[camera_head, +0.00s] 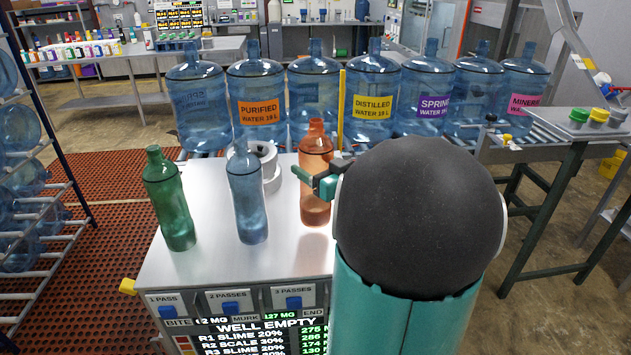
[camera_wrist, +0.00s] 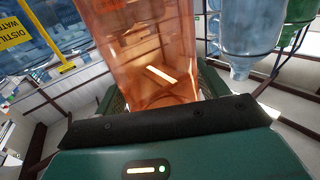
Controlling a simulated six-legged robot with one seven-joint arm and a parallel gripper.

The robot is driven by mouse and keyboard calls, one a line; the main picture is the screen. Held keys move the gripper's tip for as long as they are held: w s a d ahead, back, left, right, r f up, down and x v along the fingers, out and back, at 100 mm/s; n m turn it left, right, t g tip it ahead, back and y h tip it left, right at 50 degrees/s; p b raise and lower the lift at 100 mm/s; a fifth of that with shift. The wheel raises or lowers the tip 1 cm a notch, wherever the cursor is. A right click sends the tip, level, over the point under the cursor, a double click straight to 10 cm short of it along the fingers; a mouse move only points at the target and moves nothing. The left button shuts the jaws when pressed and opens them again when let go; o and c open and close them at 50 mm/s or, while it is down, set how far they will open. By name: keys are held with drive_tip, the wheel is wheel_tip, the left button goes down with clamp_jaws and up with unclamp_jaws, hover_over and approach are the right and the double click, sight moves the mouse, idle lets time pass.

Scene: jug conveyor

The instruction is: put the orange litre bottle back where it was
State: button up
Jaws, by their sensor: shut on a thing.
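The orange litre bottle (camera_head: 316,205) is upright at the right of the steel cabinet top (camera_head: 205,265). My gripper (camera_head: 322,182) is shut around its body from the right. I cannot tell whether its base touches the top. In the wrist view the orange bottle (camera_wrist: 140,45) fills the space between my green fingers (camera_wrist: 158,92). A green bottle (camera_head: 170,205) and a blue bottle (camera_head: 246,200) stand upright to the left, apart from it. My arm hides the right part of the cabinet.
Large blue water jugs (camera_head: 373,95) stand in a row behind the cabinet. A white round fitting (camera_head: 268,165) and a yellow upright rod (camera_head: 341,110) are close behind the bottles. A jug rack (camera_head: 45,170) is at the left. The cabinet front has labelled switches (camera_head: 230,302) and a display.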

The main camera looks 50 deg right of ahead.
wheel_tip(320, 180, down, 3)
drive_tip(key=shift+s+f, duration=0.15)
drive_tip(key=shift+f, duration=0.15)
drive_tip(key=o, duration=1.3)
drive_tip(key=s, duration=0.4)
drive_tip(key=s+a, duration=0.1)
drive_tip(key=s, duration=0.6)
drive_tip(key=shift+s+a, duration=0.15)
drive_tip(key=shift+s, duration=0.25)
